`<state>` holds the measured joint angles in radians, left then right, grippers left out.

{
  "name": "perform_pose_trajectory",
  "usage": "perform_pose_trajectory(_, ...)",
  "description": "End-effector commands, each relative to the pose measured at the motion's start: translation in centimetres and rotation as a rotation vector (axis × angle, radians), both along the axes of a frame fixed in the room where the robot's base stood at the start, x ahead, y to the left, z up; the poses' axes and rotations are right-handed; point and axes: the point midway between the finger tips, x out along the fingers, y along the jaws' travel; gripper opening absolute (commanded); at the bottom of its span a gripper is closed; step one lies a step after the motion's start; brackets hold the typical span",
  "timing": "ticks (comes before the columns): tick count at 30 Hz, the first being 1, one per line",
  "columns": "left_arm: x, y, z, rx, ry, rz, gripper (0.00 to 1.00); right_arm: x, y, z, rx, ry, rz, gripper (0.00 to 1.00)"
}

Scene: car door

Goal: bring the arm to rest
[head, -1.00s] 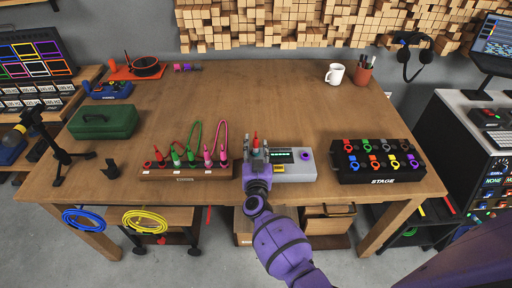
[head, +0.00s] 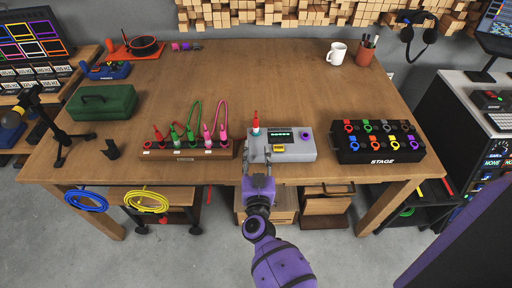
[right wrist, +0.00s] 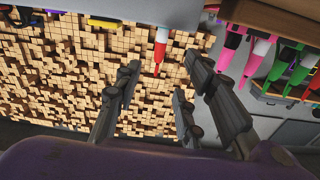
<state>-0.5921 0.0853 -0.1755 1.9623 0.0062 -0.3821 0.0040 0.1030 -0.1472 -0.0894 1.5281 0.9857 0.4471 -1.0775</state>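My right gripper (head: 257,163) is at the table's front edge, just in front of the grey box (head: 297,147). Its fingers are spread with nothing between them, as the right wrist view (right wrist: 165,80) shows. A red plug (head: 256,122) with a pale lower part stands upright at the left end of the grey box. It also shows in the right wrist view (right wrist: 160,48), beyond the fingertips and apart from them. My left gripper is not in view.
A wooden rack (head: 185,154) with red, green and pink plugs and cables stands left of the grey box. A black STAGE box (head: 380,158) with coloured rings is to the right. The wooden table (head: 260,80) is clear behind them.

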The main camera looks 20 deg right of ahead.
Motion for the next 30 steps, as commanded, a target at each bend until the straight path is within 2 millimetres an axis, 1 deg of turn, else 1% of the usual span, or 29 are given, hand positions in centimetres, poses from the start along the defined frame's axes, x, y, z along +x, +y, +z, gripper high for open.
perform_pose_trajectory(8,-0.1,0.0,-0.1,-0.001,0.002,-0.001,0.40,0.0,0.0,0.0,0.000,0.000,0.000,0.37)
perform_pose_trajectory(10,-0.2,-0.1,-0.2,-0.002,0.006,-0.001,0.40,0.1,0.2,-0.1,0.037,-0.006,0.009,0.37)
perform_pose_trajectory(13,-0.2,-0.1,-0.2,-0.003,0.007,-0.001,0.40,0.6,1.7,0.1,0.109,-0.018,0.076,0.37)
perform_pose_trajectory(15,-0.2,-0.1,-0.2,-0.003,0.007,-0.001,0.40,1.1,3.5,1.0,0.154,-0.028,0.157,0.37)
perform_pose_trajectory(17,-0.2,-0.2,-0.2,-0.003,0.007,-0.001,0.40,0.6,4.6,1.2,0.179,-0.012,0.230,0.37)
perform_pose_trajectory(18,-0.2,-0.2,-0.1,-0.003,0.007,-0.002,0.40,-0.2,5.1,0.7,0.190,0.016,0.276,0.37)
perform_pose_trajectory(20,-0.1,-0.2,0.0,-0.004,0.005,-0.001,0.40,-2.1,5.5,-0.5,0.200,0.081,0.333,0.37)
perform_pose_trajectory(23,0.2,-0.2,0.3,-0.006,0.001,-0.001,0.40,-6.5,5.1,-3.7,0.203,0.230,0.389,0.37)
perform_pose_trajectory(24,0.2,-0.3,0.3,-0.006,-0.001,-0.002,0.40,-8.5,4.6,-5.0,0.201,0.290,0.396,0.37)
perform_pose_trajectory(26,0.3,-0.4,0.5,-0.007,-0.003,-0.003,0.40,-11.7,3.7,-7.0,0.192,0.387,0.395,0.37)
perform_pose_trajectory(27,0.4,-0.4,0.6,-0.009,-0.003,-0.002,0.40,-14.0,2.9,-8.2,0.184,0.451,0.387,0.37)
perform_pose_trajectory(29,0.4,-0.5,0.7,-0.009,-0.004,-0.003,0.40,-17.7,1.4,-9.9,0.162,0.545,0.369,0.37)
perform_pose_trajectory(30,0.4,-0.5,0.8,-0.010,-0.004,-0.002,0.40,-20.1,0.4,-10.8,0.145,0.601,0.355,0.37)
